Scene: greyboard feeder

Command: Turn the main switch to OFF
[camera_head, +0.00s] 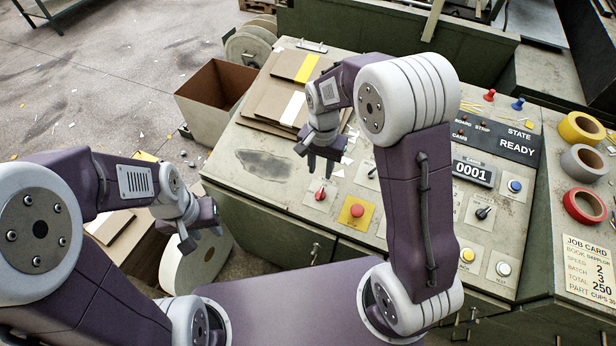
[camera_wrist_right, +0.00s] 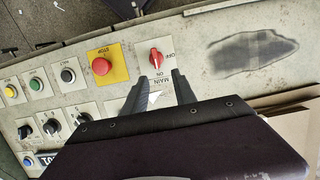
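The main switch is a red rotary knob (camera_wrist_right: 156,58) on a pale plate marked MAIN, OFF and ON. It also shows in the head view (camera_head: 320,193), at the left end of the control panel. In the right wrist view its handle lies roughly upright; I cannot tell which word it points to. My right gripper (camera_head: 320,165) is above the panel just behind the switch, pointing down. Its two fingers (camera_wrist_right: 158,85) are spread and empty, with the knob just beyond their tips, apart from them. My left gripper (camera_head: 202,236) is open and empty, left of the panel.
A red stop button (camera_head: 357,210) on a yellow plate sits close beside the switch. Another rotary selector (camera_head: 483,212) and several buttons are further right. Boards (camera_head: 279,100) lie behind the right gripper. A cardboard box (camera_head: 210,95) stands left of the panel.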

